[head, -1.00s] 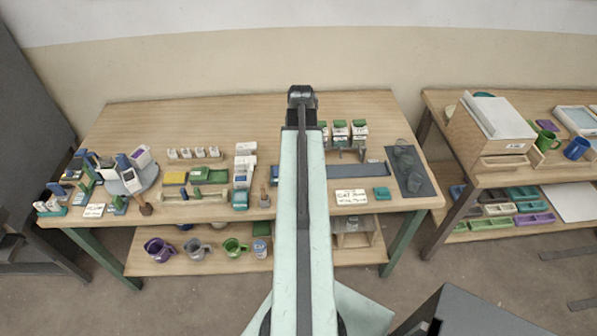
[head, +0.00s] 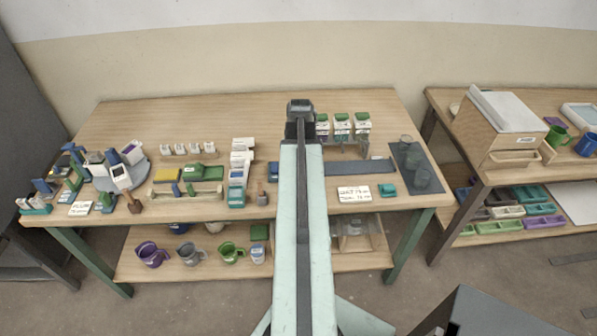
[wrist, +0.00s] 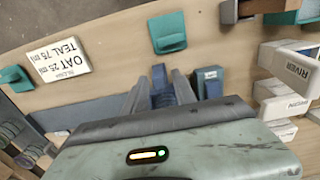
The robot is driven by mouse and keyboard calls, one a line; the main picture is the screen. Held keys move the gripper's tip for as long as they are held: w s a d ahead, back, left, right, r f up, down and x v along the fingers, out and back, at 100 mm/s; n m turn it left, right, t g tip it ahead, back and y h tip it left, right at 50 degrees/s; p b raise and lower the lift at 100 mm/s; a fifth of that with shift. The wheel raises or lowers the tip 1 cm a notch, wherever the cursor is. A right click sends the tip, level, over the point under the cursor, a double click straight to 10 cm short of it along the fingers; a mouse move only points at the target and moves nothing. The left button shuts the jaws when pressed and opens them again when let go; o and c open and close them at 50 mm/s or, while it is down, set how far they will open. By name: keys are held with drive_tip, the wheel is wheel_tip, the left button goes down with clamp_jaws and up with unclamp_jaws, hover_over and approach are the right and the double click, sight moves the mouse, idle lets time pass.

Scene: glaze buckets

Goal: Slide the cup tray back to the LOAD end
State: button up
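A long blue-grey strip (head: 358,168) lies along the middle of the table, partly hidden behind my arm; it also shows in the wrist view (wrist: 90,112). I cannot tell whether this is the cup tray or its track. My gripper (wrist: 163,84) points down over the table. Its two dark fingers are apart, with a small blue upright piece (wrist: 162,92) showing between them. I cannot tell whether they touch it. A blue block (wrist: 210,82) stands just right of the fingers in the wrist view. In the head view my arm hides the fingertips. No LOAD mark is readable.
A white card (head: 354,193) and teal block (head: 387,190) lie near the front edge. Clear cups (head: 421,177) stand on a dark mat (head: 403,189) at the right. Cartons (head: 342,126) stand behind the strip, white boxes (head: 240,160) left of my arm. The table's back left is clear.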

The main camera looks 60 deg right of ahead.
clamp_jaws()
drive_tip(key=shift+s+d, duration=1.05)
drive_tip(key=shift+s, duration=0.45)
drive_tip(key=shift+s+d, duration=1.1)
drive_tip(key=shift+s, duration=0.4)
drive_tip(key=shift+s+d, duration=1.05)
drive_tip(key=shift+s, duration=0.45)
drive_tip(key=shift+s+d, duration=1.05)
drive_tip(key=shift+s, duration=0.45)
drive_tip(key=shift+s+d, duration=1.1)
drive_tip(key=shift+s, duration=0.35)
drive_tip(key=shift+s+d, duration=1.05)
drive_tip(key=shift+s, duration=0.45)
drive_tip(key=shift+s+d, duration=0.9)
drive_tip(key=shift+s, duration=0.35)
drive_tip(key=shift+s+d, duration=0.9)
drive_tip(key=shift+s, duration=0.4)
drive_tip(key=shift+s+d, duration=0.9)
drive_tip(key=shift+s, duration=0.35)
